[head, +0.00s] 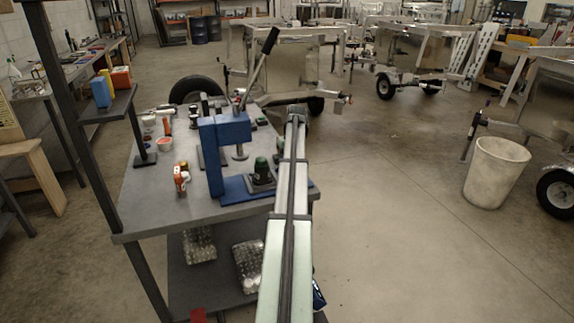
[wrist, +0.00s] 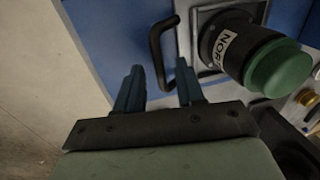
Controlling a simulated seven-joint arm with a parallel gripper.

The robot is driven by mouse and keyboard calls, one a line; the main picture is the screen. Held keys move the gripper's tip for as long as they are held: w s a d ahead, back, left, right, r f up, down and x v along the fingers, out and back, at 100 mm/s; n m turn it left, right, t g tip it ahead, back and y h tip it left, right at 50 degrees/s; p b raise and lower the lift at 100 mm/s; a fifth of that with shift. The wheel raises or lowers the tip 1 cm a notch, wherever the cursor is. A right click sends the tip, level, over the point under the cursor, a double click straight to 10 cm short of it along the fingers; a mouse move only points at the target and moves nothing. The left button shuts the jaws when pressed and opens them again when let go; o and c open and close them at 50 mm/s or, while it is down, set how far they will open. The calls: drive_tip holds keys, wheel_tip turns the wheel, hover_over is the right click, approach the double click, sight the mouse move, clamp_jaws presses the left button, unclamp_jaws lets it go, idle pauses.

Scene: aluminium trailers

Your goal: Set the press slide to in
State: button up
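The blue press (head: 214,150) stands on the grey workbench, its black lever raised. In its base is a black cylinder with a green top (head: 262,170). The wrist view shows this cylinder (wrist: 245,50) close up, on a metal slide plate (wrist: 188,38). A black U-shaped handle (wrist: 156,52) sticks out on the plate's left side. My gripper (wrist: 158,78) is open, its two dark fingers pointing at the handle. The handle's near end shows between the fingertips; I cannot tell whether they touch it. In the head view my arm hides the fingers.
An orange-and-white container (head: 180,181) and several small jars stand on the workbench (head: 160,205) left of the press. A dark post with a small shelf (head: 105,106) rises at the bench's left. Open concrete floor lies to the right, with a pale bin (head: 496,172).

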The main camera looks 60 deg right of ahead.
drive_tip(key=shift+f, duration=0.1)
drive_tip(key=shift+c, duration=0.2)
clamp_jaws()
idle(0.5)
